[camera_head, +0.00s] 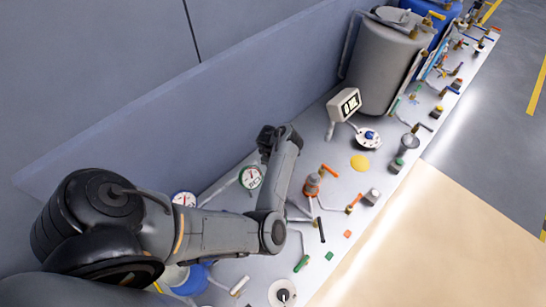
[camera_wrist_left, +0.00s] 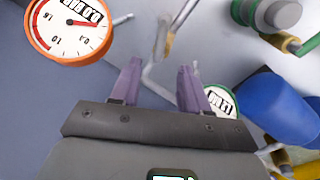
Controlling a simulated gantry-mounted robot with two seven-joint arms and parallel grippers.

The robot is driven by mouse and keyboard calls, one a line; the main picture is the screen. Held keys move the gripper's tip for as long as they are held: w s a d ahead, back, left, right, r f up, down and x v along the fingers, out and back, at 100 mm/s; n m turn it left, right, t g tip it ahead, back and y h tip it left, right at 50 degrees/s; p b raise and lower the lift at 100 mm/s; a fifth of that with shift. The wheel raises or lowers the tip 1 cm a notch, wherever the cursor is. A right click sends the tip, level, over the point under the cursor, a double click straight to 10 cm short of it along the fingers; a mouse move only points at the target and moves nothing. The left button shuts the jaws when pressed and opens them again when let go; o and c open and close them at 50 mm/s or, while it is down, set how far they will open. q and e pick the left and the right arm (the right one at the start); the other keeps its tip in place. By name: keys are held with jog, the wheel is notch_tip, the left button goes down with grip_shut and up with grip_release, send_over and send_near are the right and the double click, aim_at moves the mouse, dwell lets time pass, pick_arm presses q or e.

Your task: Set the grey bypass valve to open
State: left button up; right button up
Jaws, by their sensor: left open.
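In the left wrist view, a pale grey lever (camera_wrist_left: 161,36) with a brass-coloured part beside it sits on a thin grey pipe, beyond my fingertips. It may be the grey bypass valve; I see no label, and cannot tell its setting. My left gripper (camera_wrist_left: 158,72) is open, its two purple fingers apart with nothing held; the pipe shows through the gap, and I see no contact with the lever. In the head view, my left gripper (camera_head: 267,139) is beside the back wall, small and partly hidden by my wrist. My right gripper is in neither view.
The pale bench (camera_head: 330,200) carries pipes and several coloured valve levers. An orange-rimmed gauge (camera_wrist_left: 70,25), a green-rimmed gauge (camera_wrist_left: 222,101) and a blue tank (camera_wrist_left: 272,108) surround the gripper. A large grey tank (camera_head: 380,65) and a display box (camera_head: 343,104) stand farther back.

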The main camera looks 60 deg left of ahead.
pick_arm(q)
jog(key=shift+s+d+r, duration=0.1)
jog(key=shift+r, duration=0.55)
jog(key=shift+s+d+r, duration=0.1)
jog(key=shift+r, duration=0.5)
